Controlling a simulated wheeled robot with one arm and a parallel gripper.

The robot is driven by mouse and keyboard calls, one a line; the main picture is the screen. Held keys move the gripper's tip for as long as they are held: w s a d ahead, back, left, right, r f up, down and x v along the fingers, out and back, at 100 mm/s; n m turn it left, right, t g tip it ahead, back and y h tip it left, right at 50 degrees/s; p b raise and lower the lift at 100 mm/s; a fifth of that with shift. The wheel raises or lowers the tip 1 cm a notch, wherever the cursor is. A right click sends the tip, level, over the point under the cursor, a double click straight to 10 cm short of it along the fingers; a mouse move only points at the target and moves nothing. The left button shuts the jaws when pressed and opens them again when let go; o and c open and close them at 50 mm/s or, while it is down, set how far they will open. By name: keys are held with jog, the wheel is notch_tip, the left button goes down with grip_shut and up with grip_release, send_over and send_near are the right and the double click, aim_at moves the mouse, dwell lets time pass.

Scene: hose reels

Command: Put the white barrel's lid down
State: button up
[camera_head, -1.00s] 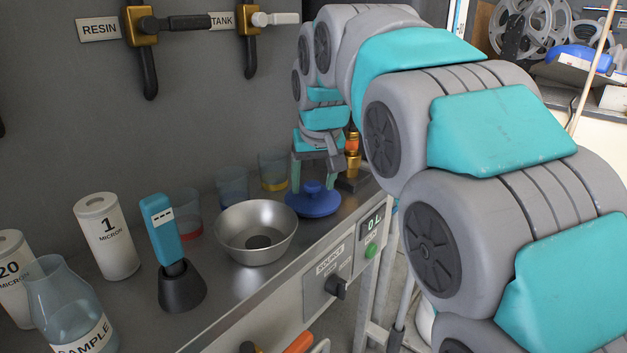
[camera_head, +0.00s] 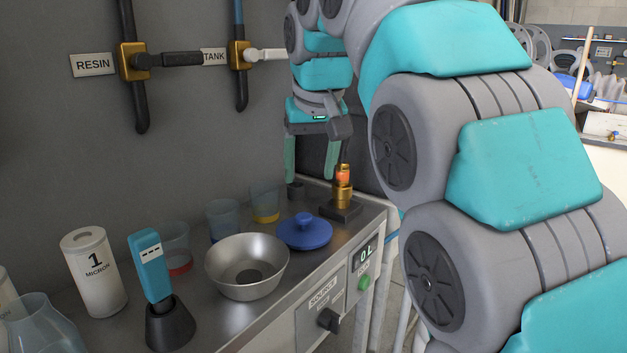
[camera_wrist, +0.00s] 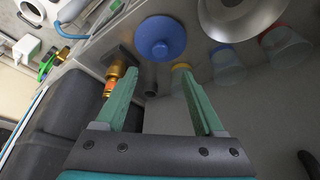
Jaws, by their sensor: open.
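A round blue lid (camera_head: 304,232) with a knob on top lies flat on the steel counter (camera_head: 222,318), knob up, right of the steel bowl. It also shows in the wrist view (camera_wrist: 160,30), beyond the fingertips. My gripper (camera_head: 311,178) is open and empty, raised above the counter at the back, behind the lid and clear of it. Its two green fingers (camera_wrist: 159,76) stand apart with nothing between them in the wrist view. I cannot make out a white barrel in the current views.
The steel bowl (camera_head: 247,284) is left of the lid. A brass fitting with an orange band (camera_head: 343,188) stands close to my gripper's right. Several clear cups, including a yellow-bottomed one (camera_head: 265,205), line the wall. A teal handheld device (camera_head: 150,268) and white canister (camera_head: 95,270) are further left.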

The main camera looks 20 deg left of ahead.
jog(key=shift+r, duration=0.15)
jog(key=shift+d, duration=0.1)
jog(key=s+d+f+m+g+h, duration=0.1)
jog(key=s+d+f+m, duration=0.1)
jog(key=s+d+f, duration=0.55)
jog(key=s+d+f+m+g+h, duration=0.1)
jog(key=s+d+f+m+g, duration=0.1)
jog(key=d+f, duration=0.9)
jog(key=s+d+f+m+g, duration=0.1)
jog(key=s+d+f, duration=0.5)
jog(key=s, duration=0.4)
jog(key=s+d+f+g, duration=0.1)
jog(key=s+d+f, duration=0.5)
jog(key=s, duration=0.4)
jog(key=shift+s+f+m+g, duration=0.2)
jog(key=shift+f+m+g, duration=0.1)
jog(key=shift+f+m, duration=0.15)
jog(key=shift+a, duration=0.1)
